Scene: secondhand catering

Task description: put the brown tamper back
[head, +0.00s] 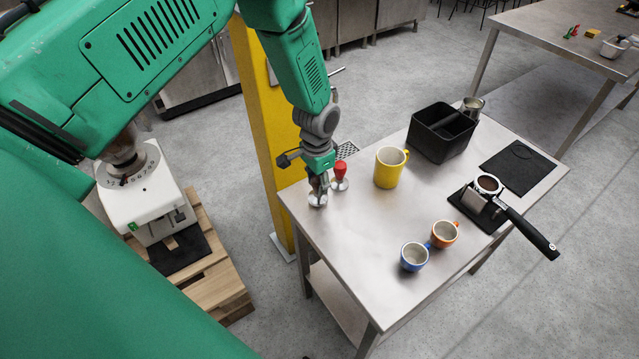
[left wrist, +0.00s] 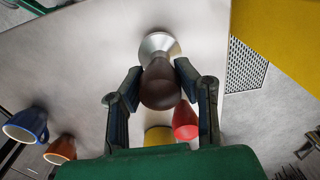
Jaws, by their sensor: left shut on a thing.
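My left gripper (head: 319,184) is over the left corner of the steel table, pointing down. It is shut on the brown tamper, whose dark brown handle (left wrist: 161,86) sits between the fingers in the left wrist view. The tamper's round silver base (head: 317,200) shows under the fingers in the head view. It is upright at the tabletop; I cannot tell whether it touches. A red-handled tamper (head: 340,170) stands close to its right, and also shows in the left wrist view (left wrist: 185,122). My right gripper is not in view.
On the steel table (head: 350,250) are a yellow mug (head: 389,168), a black knock box (head: 441,137), a metal jug (head: 472,106), a black mat (head: 517,168), a portafilter (head: 489,184), an orange cup (head: 444,234) and a blue cup (head: 414,257). A yellow post (head: 264,120) stands behind the left corner.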

